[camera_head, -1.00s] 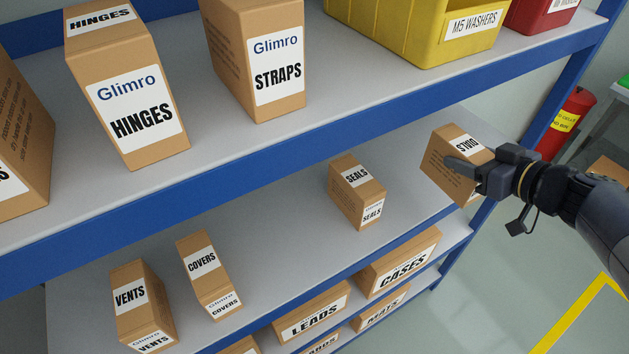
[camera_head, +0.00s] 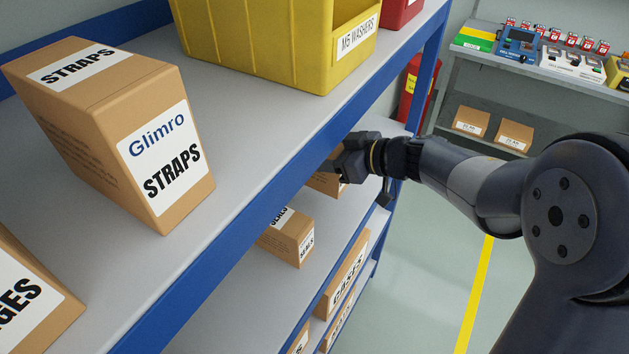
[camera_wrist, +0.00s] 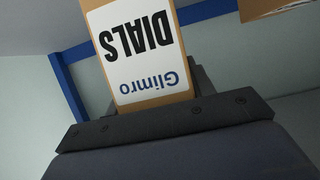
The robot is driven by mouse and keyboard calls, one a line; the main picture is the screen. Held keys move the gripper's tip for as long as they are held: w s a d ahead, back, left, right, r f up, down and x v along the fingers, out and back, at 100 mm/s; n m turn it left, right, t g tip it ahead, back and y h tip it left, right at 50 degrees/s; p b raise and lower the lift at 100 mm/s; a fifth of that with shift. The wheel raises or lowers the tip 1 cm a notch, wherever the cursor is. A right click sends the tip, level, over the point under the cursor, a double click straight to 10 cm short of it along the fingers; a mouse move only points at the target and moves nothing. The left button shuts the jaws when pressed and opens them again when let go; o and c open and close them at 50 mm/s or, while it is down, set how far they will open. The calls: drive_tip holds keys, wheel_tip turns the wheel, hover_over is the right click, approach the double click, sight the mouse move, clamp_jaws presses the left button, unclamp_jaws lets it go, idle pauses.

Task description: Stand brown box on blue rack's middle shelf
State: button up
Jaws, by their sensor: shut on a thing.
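My gripper (camera_head: 340,168) is shut on a brown box (camera_head: 325,184), at the right end of the blue rack (camera_head: 262,225). In the head view, the upper shelf's blue edge hides much of the box. In the wrist view the held box (camera_wrist: 142,55) fills the top middle, its white "Glimro DIALS" label upside down. The middle shelf (camera_head: 225,305) lies below the upper one. A "SEALS" box (camera_head: 288,238) stands on it, to the left of and below my gripper. I cannot tell whether the held box touches the shelf.
The upper shelf holds a "STRAPS" box (camera_head: 120,130), a yellow "M5 WASHERS" bin (camera_head: 265,45) and a red bin (camera_head: 398,10). A "CASES" box (camera_head: 345,275) sits on a lower shelf. Part of another brown box (camera_wrist: 272,8) shows in the wrist view. Open floor (camera_head: 425,265) lies to the right.

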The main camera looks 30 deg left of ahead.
drive_tip(key=shift+f+b, duration=0.35)
drive_tip(key=shift+f, duration=2.55)
drive_tip(key=shift+f, duration=0.15)
drive_tip(key=o, duration=1.3)
drive_tip(key=shift+d+r, duration=0.3)
drive_tip(key=shift+d, duration=0.05)
drive_tip(key=v, duration=1.1)
drive_tip(key=shift+d, duration=0.1)
